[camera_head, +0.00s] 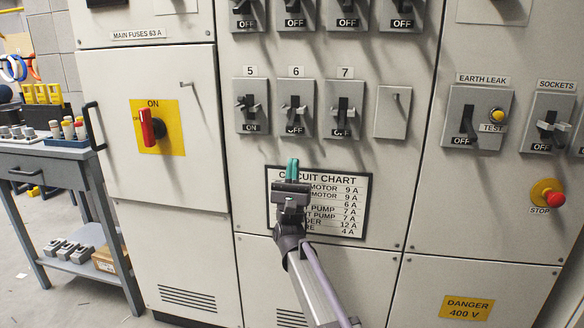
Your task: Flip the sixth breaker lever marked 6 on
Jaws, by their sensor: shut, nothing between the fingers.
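The breaker marked 6 (295,107) is in the middle row of the grey cabinet, between breakers 5 (251,106) and 7 (343,108). Its dark lever points down and partly covers the label below it, which appears to read OFF. Breaker 5 shows ON and breaker 7 shows OFF. My gripper (292,169) has teal fingertips, shut and empty. It is below breaker 6, in front of the top of the circuit chart (352,205), and appears apart from the lever.
A blank plate (392,112) is right of breaker 7. More OFF breakers line the row above. To the left are a red main switch (150,129) and a protruding door handle (93,126). Earth leak (477,117) and sockets switches and a red stop button (554,198) are at right.

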